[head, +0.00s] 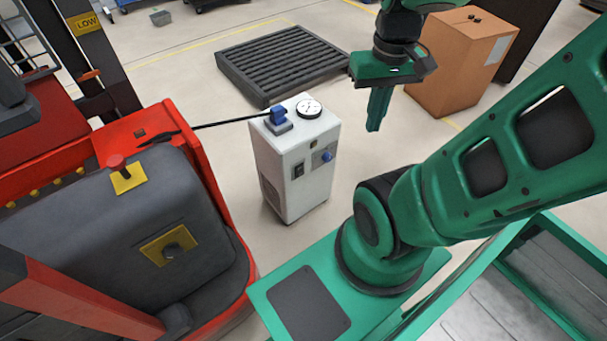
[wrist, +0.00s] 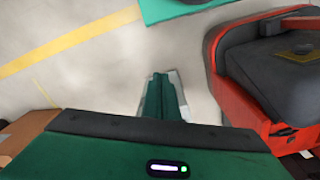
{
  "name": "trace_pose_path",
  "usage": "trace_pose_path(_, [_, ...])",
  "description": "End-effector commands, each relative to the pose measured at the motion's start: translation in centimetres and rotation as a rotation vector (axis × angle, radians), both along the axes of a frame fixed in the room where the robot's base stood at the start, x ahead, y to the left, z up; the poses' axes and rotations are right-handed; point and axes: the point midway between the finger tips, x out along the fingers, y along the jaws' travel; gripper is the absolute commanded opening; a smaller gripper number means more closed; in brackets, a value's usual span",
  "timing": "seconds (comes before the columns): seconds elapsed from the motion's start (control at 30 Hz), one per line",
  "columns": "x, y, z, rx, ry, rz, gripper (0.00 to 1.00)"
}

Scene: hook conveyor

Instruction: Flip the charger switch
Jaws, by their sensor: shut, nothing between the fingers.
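The charger (head: 295,165) is a light grey upright box on the floor in the middle of the head view. Its black rocker switch (head: 298,169) is on the front face, left of a blue knob (head: 327,156). On top are a blue plug (head: 279,117) and a round dial (head: 309,108). My gripper (head: 375,122) is shut and empty, pointing down in the air to the right of the charger in the picture, apart from it. In the wrist view my shut fingers (wrist: 161,95) show over bare floor; I cannot make out the switch there.
A dark slatted pallet (head: 280,62) lies behind. A cardboard box (head: 460,65) stands at back right. Floor is clear right of the charger.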

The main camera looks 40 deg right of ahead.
Motion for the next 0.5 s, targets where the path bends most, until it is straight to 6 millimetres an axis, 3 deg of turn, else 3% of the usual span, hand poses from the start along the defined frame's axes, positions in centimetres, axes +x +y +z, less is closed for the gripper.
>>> trace_pose_path(0.27, [7.1, -2.2, -5.7, -0.049, -0.015, 0.435, 0.0])
trace_pose_path(0.5, [12.4, -3.4, -12.0, -0.082, -0.044, 0.824, 0.0])
